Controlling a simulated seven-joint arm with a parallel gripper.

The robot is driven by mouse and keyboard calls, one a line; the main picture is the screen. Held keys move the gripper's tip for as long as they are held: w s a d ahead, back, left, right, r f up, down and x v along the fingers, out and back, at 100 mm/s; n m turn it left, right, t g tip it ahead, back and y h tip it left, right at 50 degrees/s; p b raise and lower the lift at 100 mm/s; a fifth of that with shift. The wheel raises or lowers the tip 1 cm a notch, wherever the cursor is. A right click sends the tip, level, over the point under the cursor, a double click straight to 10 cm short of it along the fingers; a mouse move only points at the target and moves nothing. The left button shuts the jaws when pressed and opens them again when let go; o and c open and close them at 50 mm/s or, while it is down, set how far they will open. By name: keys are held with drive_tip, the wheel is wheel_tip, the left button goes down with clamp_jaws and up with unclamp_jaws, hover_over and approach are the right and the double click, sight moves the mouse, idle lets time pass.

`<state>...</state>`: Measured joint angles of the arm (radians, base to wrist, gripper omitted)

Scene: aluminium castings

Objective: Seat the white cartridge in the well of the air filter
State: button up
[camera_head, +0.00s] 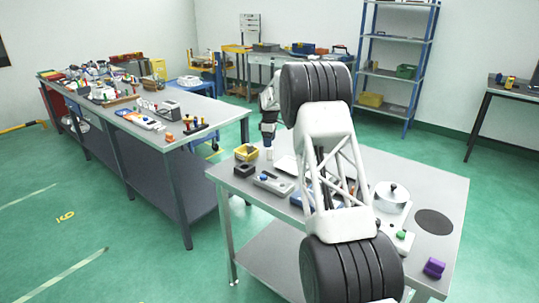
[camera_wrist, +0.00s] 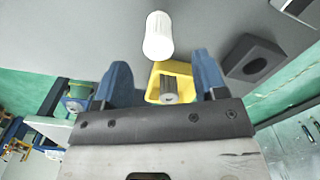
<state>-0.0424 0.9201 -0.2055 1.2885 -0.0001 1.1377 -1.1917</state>
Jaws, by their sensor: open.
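The white cartridge (camera_wrist: 158,36) is a plain cylinder on the grey table, just beyond my fingertips in the wrist view. In the head view it is a small pale cylinder (camera_head: 269,155) just below my gripper (camera_head: 267,140). My gripper (camera_wrist: 160,64) is open, with its two blue fingers apart and nothing held between them. A dark grey block with a round hole (camera_wrist: 262,46) lies to the right of the cartridge; it looks like the air filter with its well, and the hole appears empty. It also shows in the head view (camera_head: 242,171).
A yellow bin (camera_wrist: 154,92) with a grey cylinder (camera_wrist: 170,88) in it is beside the cartridge. My arm hides the table's middle.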

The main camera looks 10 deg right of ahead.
sight(269, 149)
drive_tip(key=shift+f, duration=2.5)
drive_tip(key=c, duration=1)
drive_tip(key=shift+r, duration=0.1)
drive_tip(key=shift+r, duration=1.75)
drive_tip(key=s+r, duration=0.1)
drive_tip(key=s, duration=1.5)
drive_tip(key=shift+d+r, duration=0.2)
drive_tip(key=shift+d, duration=0.1)
